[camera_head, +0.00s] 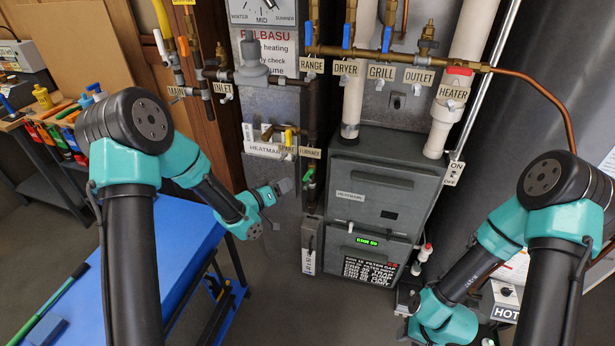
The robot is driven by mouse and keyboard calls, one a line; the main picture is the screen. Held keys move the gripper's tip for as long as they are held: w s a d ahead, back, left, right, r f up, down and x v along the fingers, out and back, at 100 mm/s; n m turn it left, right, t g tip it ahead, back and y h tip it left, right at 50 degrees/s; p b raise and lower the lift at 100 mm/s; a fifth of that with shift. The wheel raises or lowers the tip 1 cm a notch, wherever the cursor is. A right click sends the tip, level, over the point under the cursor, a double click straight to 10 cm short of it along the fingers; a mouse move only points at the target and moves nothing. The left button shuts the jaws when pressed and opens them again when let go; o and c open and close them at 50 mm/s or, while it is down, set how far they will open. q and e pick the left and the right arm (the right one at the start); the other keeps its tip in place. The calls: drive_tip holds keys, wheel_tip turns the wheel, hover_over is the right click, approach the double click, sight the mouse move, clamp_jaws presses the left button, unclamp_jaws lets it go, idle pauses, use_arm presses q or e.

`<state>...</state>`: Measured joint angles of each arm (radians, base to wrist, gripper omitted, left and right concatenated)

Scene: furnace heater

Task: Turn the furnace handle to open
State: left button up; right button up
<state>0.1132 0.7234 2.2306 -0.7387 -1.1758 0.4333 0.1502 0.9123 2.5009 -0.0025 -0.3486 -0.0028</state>
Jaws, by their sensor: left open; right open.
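The furnace handle (309,175) is a small green lever on a thin vertical pipe, just below the FURNACE tag (309,152). My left gripper (284,188) is open and empty, to the left of the green handle and slightly lower in the picture. It appears apart from the handle, though the depth between them is hard to judge. My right gripper (405,303) is open and empty, low at the right, in front of the furnace's lower right side. Its fingers are small and partly hidden by its own wrist.
The grey furnace cabinet (388,185) stands at centre. Tagged valves and pipes line the wall above, including a yellow lever (288,137) near the handle. A blue-topped table (185,250) lies below my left arm. A copper pipe (530,83) curves down at right. The floor between the arms is clear.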

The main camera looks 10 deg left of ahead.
sight(308, 176)
use_arm(q)
drive_tip(key=s+d+f+m+t+y, duration=0.4)
drive_tip(key=s+m+y, duration=0.2)
drive_tip(key=y, duration=0.2)
drive_tip(key=shift+s+d+f+m, duration=0.2)
drive_tip(key=shift+d+f+m, duration=0.1)
drive_tip(key=shift+w, duration=0.15)
drive_tip(key=w, duration=0.5)
drive_tip(key=w+d, duration=0.1)
drive_tip(key=w, duration=0.5)
drive_tip(key=w+d, duration=0.1)
drive_tip(key=w, duration=0.5)
clamp_jaws()
